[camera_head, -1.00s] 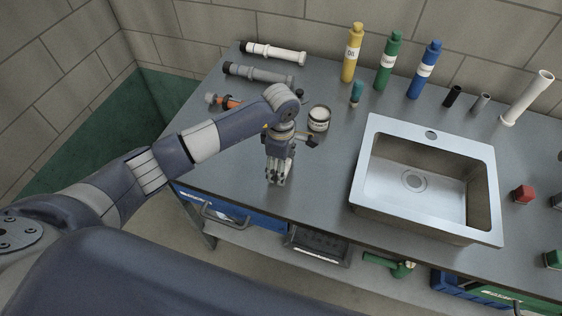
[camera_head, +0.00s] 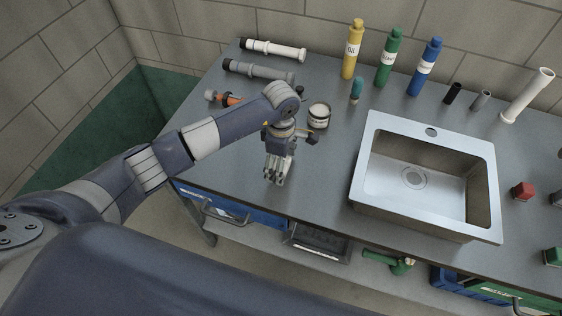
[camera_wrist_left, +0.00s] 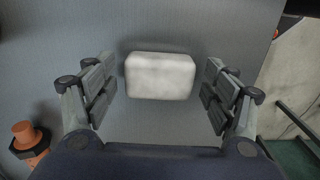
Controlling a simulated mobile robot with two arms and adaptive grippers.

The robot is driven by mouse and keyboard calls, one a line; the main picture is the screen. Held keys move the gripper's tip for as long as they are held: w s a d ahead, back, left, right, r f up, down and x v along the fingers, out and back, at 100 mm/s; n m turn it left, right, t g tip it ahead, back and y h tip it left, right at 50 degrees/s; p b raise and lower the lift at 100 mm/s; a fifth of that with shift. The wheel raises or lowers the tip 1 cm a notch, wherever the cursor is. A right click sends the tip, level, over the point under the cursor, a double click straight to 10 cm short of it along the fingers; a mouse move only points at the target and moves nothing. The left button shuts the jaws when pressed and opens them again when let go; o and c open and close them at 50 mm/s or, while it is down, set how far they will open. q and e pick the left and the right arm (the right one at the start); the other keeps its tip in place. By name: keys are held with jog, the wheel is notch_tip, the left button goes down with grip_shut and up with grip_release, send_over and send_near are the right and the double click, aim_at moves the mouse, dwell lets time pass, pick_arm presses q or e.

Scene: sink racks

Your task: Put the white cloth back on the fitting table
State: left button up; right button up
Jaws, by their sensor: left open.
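The white cloth (camera_wrist_left: 160,76) shows in the left wrist view as a small, block-like folded piece lying on the grey top of the fitting table (camera_head: 235,185). My left gripper (camera_wrist_left: 159,90) is open, with one finger on each side of the cloth and a visible gap to both. In the head view my left gripper (camera_head: 276,178) points down over the table's front left part and hides the cloth there. My right gripper is not in view.
A steel sink (camera_head: 368,195) stands right of my left gripper. A tin (camera_head: 319,117) is close behind it. An orange and grey fitting (camera_head: 229,100) and two pipes, white (camera_head: 275,51) and grey (camera_head: 258,72), lie at back left. Bottles, including a yellow one (camera_head: 352,52), stand at the back.

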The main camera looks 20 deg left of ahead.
pick_arm(q)
notch_tip(320, 180, up, 12)
jog(key=b, duration=0.3)
jog(key=shift+b, duration=0.3)
jog(key=shift+f, duration=0.1)
